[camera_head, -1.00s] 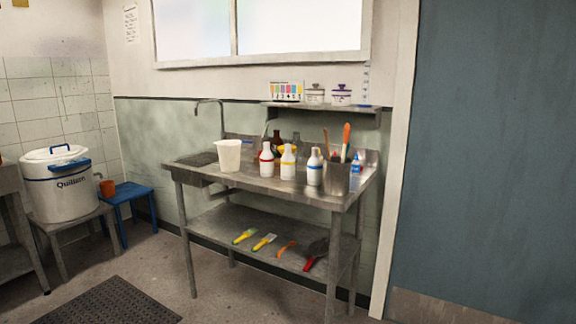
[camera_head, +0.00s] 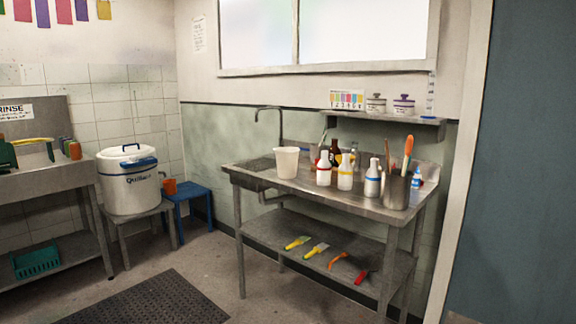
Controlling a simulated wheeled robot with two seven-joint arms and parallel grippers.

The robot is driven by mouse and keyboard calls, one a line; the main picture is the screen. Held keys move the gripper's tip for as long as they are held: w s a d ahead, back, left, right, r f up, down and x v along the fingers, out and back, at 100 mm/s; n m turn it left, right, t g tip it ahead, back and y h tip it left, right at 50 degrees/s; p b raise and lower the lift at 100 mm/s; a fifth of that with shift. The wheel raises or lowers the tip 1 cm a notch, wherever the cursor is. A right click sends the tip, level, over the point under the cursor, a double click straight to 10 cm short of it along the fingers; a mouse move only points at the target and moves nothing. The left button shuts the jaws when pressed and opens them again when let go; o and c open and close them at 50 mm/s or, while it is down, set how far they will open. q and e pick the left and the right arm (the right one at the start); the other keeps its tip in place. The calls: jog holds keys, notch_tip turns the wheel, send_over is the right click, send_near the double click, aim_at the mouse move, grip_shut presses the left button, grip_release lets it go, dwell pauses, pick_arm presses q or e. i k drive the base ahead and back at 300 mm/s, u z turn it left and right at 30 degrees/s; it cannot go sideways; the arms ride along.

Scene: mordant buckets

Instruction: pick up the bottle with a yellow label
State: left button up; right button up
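A white bottle with a yellow band (camera_head: 345,172) stands upright on the steel sink table (camera_head: 310,187), near its front edge. A white bottle with a red band (camera_head: 323,168) stands just left of it, and a white bottle with a blue band (camera_head: 373,180) stands to its right. Brown bottles (camera_head: 335,150) stand behind, partly hidden; a yellow patch shows there too, but I cannot tell what it belongs to. Neither of my grippers is in view.
A white beaker (camera_head: 286,162) stands left of the bottles, and a metal pot with tools (camera_head: 396,191) stands right. A shelf (camera_head: 370,117) hangs above. Brushes (camera_head: 297,243) lie on the lower shelf. A white bucket (camera_head: 128,180) sits on a stool at left. A dark mat (camera_head: 150,302) lies on the floor.

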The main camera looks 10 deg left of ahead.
aim_at(344, 175)
jog(key=z, duration=0.15)
jog(key=i, duration=0.25)
jog(key=z, duration=0.8)
jog(key=i, duration=1.1)
jog(key=z, duration=0.15)
